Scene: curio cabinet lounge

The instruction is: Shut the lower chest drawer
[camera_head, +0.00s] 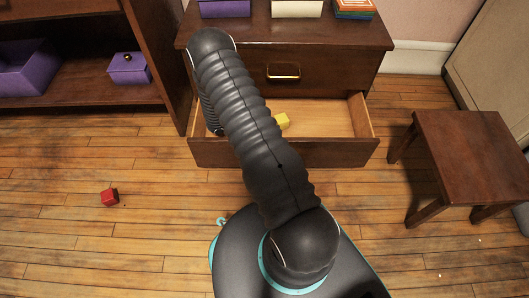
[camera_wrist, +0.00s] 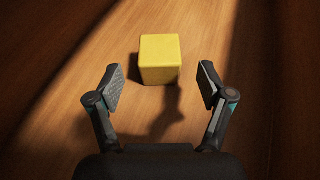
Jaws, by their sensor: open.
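The lower chest drawer (camera_head: 345,153) is pulled well out from the dark wooden chest (camera_head: 325,57). A yellow cube (camera_head: 283,121) sits on the drawer's light wooden floor, partly behind my arm. In the wrist view the yellow cube (camera_wrist: 160,59) lies just beyond my gripper (camera_wrist: 158,82), roughly centred between the fingertips. My gripper is open and holds nothing. In the head view my arm hides the gripper and part of the drawer's left side. The upper drawer with its brass handle (camera_head: 284,71) is shut.
A small wooden table (camera_head: 470,145) stands at the right. A red cube (camera_head: 109,197) lies on the floor at the left. An open shelf with a purple box (camera_head: 129,69) stands left of the chest. Purple, cream and coloured items lie on the chest top. Floor in front is mostly clear.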

